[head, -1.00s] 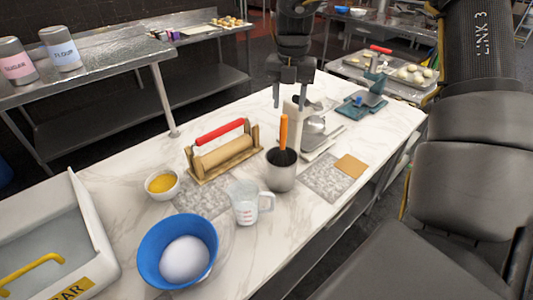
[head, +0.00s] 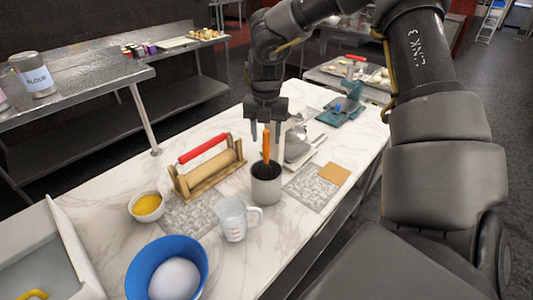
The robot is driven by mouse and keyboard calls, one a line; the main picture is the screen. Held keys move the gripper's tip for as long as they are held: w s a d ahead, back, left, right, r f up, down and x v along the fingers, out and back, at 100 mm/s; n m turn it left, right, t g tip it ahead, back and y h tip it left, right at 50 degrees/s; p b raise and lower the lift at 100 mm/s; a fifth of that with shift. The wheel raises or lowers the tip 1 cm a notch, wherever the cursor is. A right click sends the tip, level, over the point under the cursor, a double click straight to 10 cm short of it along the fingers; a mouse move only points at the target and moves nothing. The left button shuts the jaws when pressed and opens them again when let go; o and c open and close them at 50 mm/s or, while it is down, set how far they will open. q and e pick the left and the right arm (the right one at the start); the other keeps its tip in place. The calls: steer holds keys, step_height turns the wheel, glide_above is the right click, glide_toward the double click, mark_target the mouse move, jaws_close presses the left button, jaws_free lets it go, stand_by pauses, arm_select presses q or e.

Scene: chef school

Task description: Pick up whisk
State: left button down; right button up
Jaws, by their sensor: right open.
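An orange handle (head: 266,147), which looks like the whisk's, stands upright in a grey metal cup (head: 266,188) on the marble table. Whatever is below the handle is hidden inside the cup. My right gripper (head: 267,136) points down over the cup with its two fingers apart. The handle's top shows between the fingertips in the head view. I cannot tell whether it is truly between them or a little in front. My left gripper is not in view.
A rolling pin with red handle on a wooden stand (head: 208,168) is left of the cup. A clear measuring jug (head: 234,219), a blue bowl (head: 134,262) and a small yellow-filled bowl (head: 147,206) are nearer. A scale-like device (head: 297,148) stands just behind.

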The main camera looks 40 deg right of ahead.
mark_target(266, 144)
step_height(266, 144, down, 4)
steer(key=shift+w+r+p, duration=0.15)
steer(key=shift+r+p, duration=0.1)
steer(key=shift+p, duration=0.7)
steer(key=shift+d+f, duration=0.15)
steer(key=shift+f, duration=0.3)
steer(key=shift+r, duration=0.1)
steer(key=shift+c, duration=1.2)
jaws_close()
steer(key=shift+r, duration=0.1)
